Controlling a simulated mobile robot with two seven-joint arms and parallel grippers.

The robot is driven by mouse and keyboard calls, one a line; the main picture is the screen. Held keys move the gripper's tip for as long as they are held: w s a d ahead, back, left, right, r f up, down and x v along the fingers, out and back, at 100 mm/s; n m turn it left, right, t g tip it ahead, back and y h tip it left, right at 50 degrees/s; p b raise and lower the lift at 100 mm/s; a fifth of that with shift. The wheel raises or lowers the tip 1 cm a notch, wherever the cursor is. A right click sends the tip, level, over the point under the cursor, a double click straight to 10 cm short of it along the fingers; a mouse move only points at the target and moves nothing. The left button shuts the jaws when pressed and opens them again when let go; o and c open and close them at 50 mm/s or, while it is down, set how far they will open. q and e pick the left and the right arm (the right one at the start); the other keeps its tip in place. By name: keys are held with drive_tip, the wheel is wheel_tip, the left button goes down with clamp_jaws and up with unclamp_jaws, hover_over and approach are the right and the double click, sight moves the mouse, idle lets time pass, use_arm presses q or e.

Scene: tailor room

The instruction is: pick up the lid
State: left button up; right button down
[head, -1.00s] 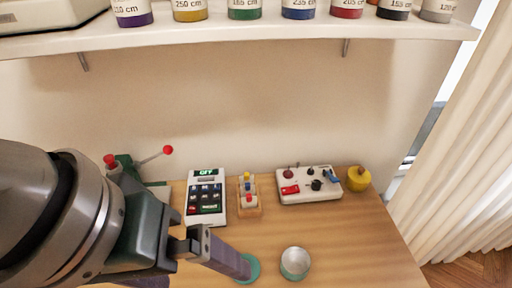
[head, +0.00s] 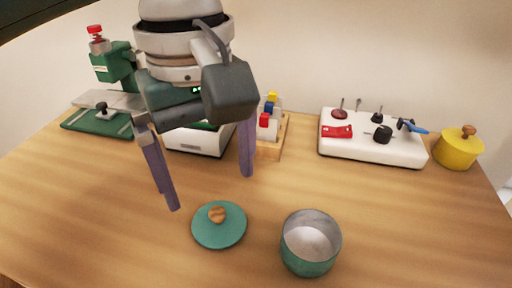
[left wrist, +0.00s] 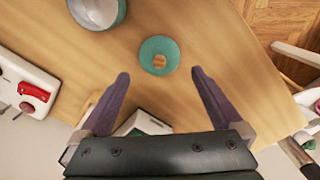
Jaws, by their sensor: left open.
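The lid (head: 219,229) is a flat teal disc with a wooden knob, lying on the wooden table. It also shows in the left wrist view (left wrist: 159,60), a little beyond the fingertips and between their lines. A teal pot (head: 310,243), open and empty with a pale inside, stands just right of the lid; part of it shows in the left wrist view (left wrist: 97,8). My left gripper (head: 211,190) is open and empty, its purple fingers pointing down above and behind the lid, not touching it. My right gripper is not in view.
Behind my gripper stand a green machine (head: 115,75), a mostly hidden white device (head: 196,143) and a wooden block with colored pieces (head: 270,130). A white control panel (head: 372,143) and a yellow pot (head: 458,150) are at the back right. The table's left front is clear.

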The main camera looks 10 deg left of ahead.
sight(217, 211)
use_arm(q)
wheel_tip(217, 211, down, 3)
drive_tip(key=shift+s+a+r+b, duration=0.1)
drive_tip(key=shift+a+b, duration=0.05)
drive_tip(key=shift+b, duration=0.15)
drive_tip(key=f, duration=0.2)
drive_tip(key=f+b, duration=0.1)
drive_tip(key=f, duration=0.1)
drive_tip(key=f+b, duration=0.1)
drive_tip(key=shift+w+f, duration=0.25)
drive_tip(key=shift+f, duration=0.15)
drive_tip(key=shift+c, duration=0.2)
drive_tip(key=c, duration=0.9)
